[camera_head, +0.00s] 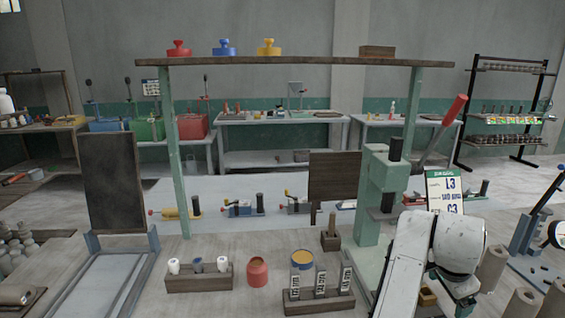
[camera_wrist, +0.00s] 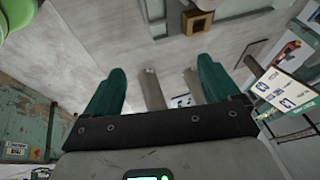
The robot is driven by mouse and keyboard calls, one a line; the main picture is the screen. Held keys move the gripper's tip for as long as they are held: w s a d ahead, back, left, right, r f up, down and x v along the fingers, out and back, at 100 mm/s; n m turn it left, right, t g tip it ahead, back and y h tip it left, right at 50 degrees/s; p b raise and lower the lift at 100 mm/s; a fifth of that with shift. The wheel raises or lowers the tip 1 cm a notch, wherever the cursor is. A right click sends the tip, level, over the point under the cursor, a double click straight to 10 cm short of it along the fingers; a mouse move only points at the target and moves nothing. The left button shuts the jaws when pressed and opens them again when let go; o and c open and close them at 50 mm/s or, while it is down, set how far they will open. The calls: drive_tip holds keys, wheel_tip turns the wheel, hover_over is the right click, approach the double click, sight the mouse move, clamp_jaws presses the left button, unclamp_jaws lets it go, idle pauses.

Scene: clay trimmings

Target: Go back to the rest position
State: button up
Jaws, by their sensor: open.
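My gripper (camera_wrist: 162,68) shows in the wrist view with its two green fingers wide apart and nothing held between them. Two beige cylinders (camera_wrist: 152,90) lie in view beyond the gap, apart from the fingers as far as I can tell. In the head view my white arm reaches in at the lower right, and my gripper (camera_head: 463,288) is partly hidden behind it, low over the bench. It is beside the green press (camera_head: 369,225) and left of the beige cylinders (camera_head: 492,265).
A price sign (camera_head: 444,192) stands just behind my arm. A small wooden box (camera_head: 427,296) is close to its left. A shelf (camera_head: 300,60) spans above.

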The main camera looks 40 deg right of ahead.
drive_tip(key=w+a+f+n+t+y, duration=0.1)
drive_tip(key=w+a+f+n+t, duration=0.15)
drive_tip(key=a+n, duration=0.4)
drive_tip(key=w+a+f+n+t, duration=0.1)
drive_tip(key=w+a+f+n, duration=0.1)
drive_tip(key=a+f+n, duration=0.35)
drive_tip(key=w+a+f+n+t+y, duration=0.1)
drive_tip(key=w+a+f+n+t, duration=0.1)
drive_tip(key=a+n, duration=0.55)
drive_tip(key=s+a+f+n+y, duration=0.1)
drive_tip(key=s+a+f+n, duration=0.1)
drive_tip(key=a, duration=0.4)
drive_tip(key=s+a+f+n+y, duration=0.2)
drive_tip(key=a, duration=0.4)
drive_tip(key=s+f+g, duration=0.4)
drive_tip(key=s+f, duration=0.1)
drive_tip(key=s, duration=0.4)
drive_tip(key=shift+d+f, duration=0.15)
drive_tip(key=shift+f, duration=0.25)
